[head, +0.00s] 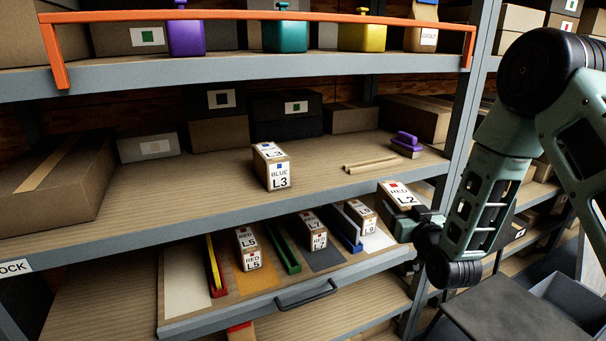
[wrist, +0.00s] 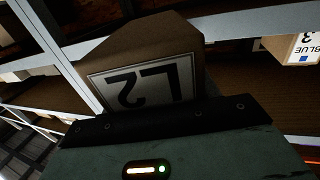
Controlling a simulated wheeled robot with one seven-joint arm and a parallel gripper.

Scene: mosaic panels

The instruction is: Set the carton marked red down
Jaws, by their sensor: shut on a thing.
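My gripper (head: 412,214) is shut on a small brown carton whose white label reads L2 with a red mark (head: 396,194). It is held in the air in front of the shelving, at the right end of the middle shelf's front edge. The same carton fills the upper middle of the wrist view (wrist: 150,70), its L2 label upside down, above the dark gripper edge (wrist: 170,120). The fingers are mostly hidden. A carton marked blue L3 (head: 271,168) stands on the middle shelf (head: 200,200) and shows at the wrist view's upper right (wrist: 300,47).
A pulled-out tray (head: 185,325) below holds cartons marked red L5 (head: 251,260), L7 (head: 319,240) and L9 (head: 368,222), between yellow-red, green (head: 283,252) and blue dividers. The middle shelf is clear around L3. Wooden strips (head: 385,162) and a purple-handled block (head: 406,144) lie right.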

